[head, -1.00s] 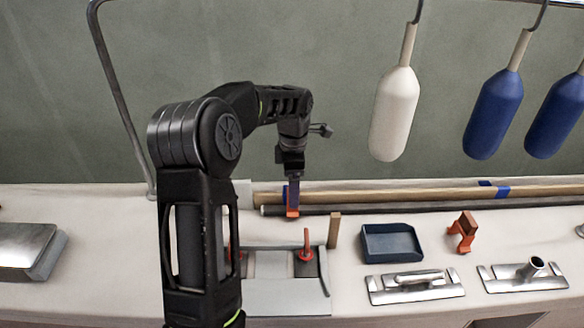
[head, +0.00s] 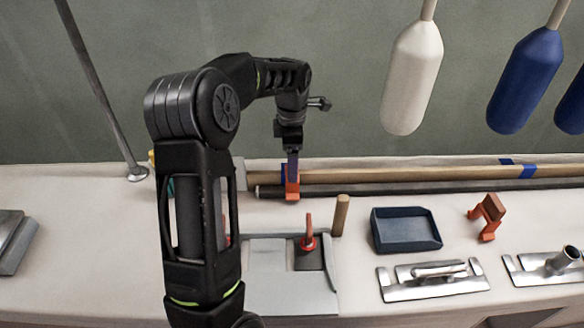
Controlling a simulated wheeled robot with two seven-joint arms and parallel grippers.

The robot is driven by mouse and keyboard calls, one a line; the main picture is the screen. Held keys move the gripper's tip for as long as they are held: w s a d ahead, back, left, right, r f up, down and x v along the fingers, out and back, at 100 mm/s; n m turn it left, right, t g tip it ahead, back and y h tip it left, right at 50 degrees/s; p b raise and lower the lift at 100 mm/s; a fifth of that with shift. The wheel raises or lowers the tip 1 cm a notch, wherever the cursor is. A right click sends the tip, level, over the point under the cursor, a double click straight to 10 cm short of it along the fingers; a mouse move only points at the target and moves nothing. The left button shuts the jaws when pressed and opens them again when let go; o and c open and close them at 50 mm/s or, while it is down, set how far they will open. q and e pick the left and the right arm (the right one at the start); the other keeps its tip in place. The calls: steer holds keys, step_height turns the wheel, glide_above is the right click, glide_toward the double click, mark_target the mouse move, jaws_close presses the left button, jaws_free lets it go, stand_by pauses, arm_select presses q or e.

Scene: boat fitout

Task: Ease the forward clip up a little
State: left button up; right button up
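An orange clip (head: 292,189) sits at the left end of the wooden pole, by a band of blue tape. My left gripper (head: 292,165) points straight down over this clip, its fingertips at the clip's top. From this view I cannot tell whether the fingers are closed on it or only beside it. A second orange clip (head: 488,222) with a brown block on top stands apart on the bench to the right. The frames do not show which one is the forward clip. My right gripper is not in view.
The wooden pole (head: 420,175) and a dark rod lie along the back of the bench. A white fender (head: 412,80) and blue fenders hang above.

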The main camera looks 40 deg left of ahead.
arm_select(q)
steer(key=shift+f, duration=0.55)
steer(key=shift+f, duration=3.9)
steer(key=c, duration=1.9)
steer(key=shift+r, duration=0.1)
steer(key=shift+c, duration=0.2)
steer(key=shift+w+r+p, duration=0.1)
steer(key=shift+r+p, duration=0.4)
steer(key=shift+r, duration=0.15)
steer(key=o, duration=1.9)
